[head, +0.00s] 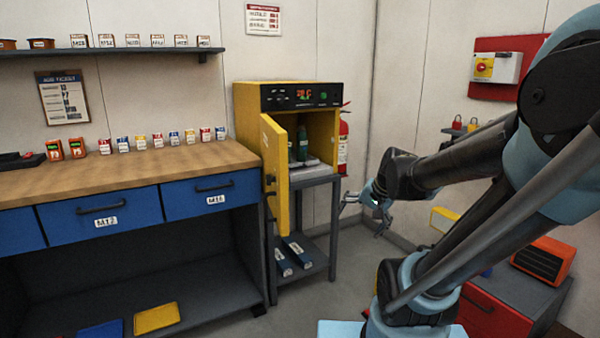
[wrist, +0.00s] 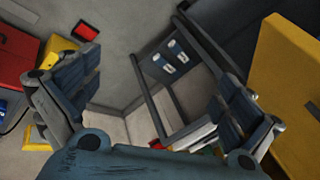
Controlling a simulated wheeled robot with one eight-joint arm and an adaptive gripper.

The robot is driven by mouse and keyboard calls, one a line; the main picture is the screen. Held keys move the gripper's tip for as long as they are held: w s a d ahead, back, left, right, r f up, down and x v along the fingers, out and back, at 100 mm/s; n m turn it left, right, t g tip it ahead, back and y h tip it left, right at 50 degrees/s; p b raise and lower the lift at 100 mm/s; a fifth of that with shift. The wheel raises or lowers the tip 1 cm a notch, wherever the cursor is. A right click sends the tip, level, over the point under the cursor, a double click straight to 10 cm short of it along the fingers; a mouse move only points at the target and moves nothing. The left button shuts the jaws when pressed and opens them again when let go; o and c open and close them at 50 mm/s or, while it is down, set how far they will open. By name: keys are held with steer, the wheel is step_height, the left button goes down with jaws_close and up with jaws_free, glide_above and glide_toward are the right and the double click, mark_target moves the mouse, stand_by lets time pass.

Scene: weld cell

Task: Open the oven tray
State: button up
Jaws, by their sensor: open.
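The yellow oven (head: 290,97) stands on a grey stand, and its door (head: 274,170) is swung open toward the left. Inside, a pale tray (head: 300,167) sits at the bottom with dark green bottle-like items (head: 303,145) on it; the tray looks pushed in. The door partly hides the inside. My gripper (head: 361,216) is open and empty, to the right of the oven and apart from it. In the wrist view the open fingers (wrist: 155,85) frame the stand, with a yellow panel (wrist: 290,100) beyond the right finger. The tray cannot be clearly made out there.
The workbench (head: 130,168) with blue drawers stands left of the oven. A fire extinguisher (head: 343,140) hangs just right of it. The stand's lower shelf (head: 312,262) holds blue-and-white boxes. A red cabinet (head: 490,315) is at the right. Floor in front of the stand is clear.

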mark_target(300, 167)
steer(key=w+a+r+m+t+y, duration=0.2)
steer(key=w+a+m, duration=0.2)
steer(key=w, duration=0.4)
steer(key=w+a+r+m+t+y, duration=0.1)
steer(key=w+a+r+m+y, duration=0.2)
steer(key=w, duration=0.6)
steer(key=w+a+m+t+y, duration=0.1)
steer(key=w+a+m+t, duration=0.1)
steer(key=w+a+m, duration=0.45)
steer(key=w+f+m+t, duration=0.35)
steer(key=w+m, duration=0.25)
steer(key=w, duration=0.3)
steer(key=w+f+m+t, duration=0.2)
steer(key=w+f+m, duration=0.2)
steer(key=w+m, duration=0.3)
steer(key=shift+n, duration=0.65)
steer(key=x, duration=1.8)
steer(key=shift+w+r, duration=0.15)
steer(key=shift+w, duration=0.1)
steer(key=shift+d, duration=0.15)
steer(key=c, duration=1.5)
